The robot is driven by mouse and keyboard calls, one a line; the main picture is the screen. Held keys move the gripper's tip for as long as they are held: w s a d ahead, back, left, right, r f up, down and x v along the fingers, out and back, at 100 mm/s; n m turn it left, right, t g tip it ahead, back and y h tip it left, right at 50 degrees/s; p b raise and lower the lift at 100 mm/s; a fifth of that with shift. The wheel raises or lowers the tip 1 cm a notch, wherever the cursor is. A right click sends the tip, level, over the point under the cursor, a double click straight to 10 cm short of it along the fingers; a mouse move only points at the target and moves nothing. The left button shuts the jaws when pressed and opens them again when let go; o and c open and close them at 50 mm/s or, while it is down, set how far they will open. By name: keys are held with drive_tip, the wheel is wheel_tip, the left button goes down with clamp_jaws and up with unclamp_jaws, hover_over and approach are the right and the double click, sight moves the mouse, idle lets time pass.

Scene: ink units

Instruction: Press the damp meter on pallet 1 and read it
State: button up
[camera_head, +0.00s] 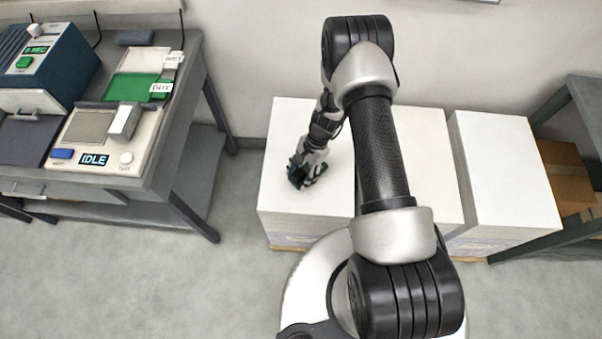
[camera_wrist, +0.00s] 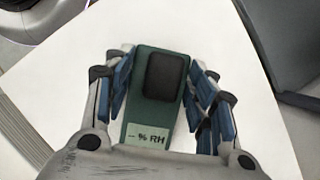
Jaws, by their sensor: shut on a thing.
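The damp meter (camera_wrist: 138,106) is a green handheld block with a black pad and a pale display that reads "-- % RH". My gripper (camera_wrist: 160,82) is shut on it, with blue-padded fingers along both its sides. In the head view my gripper (camera_head: 299,178) is low over the top of the leftmost white paper stack (camera_head: 285,125). The meter shows there only as a small dark green shape (camera_head: 296,183) at the fingertips. I cannot tell whether the meter touches the paper. No pallet number is visible.
Two more white stacks (camera_head: 425,140) (camera_head: 505,160) stand to the right, the middle one partly behind my arm. A grey bench (camera_head: 185,120) at left carries a device with an "IDLE" display (camera_head: 94,160) and a green tray (camera_head: 130,87). A dark green-framed rack (camera_head: 560,235) with a cardboard box (camera_head: 562,175) stands at right.

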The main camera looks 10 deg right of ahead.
drive_tip(key=shift+f+b, duration=0.55)
idle(1.7)
drive_tip(key=shift+r, duration=0.1)
drive_tip(key=shift+r+p, duration=2.3)
drive_tip(key=shift+r, duration=1.2)
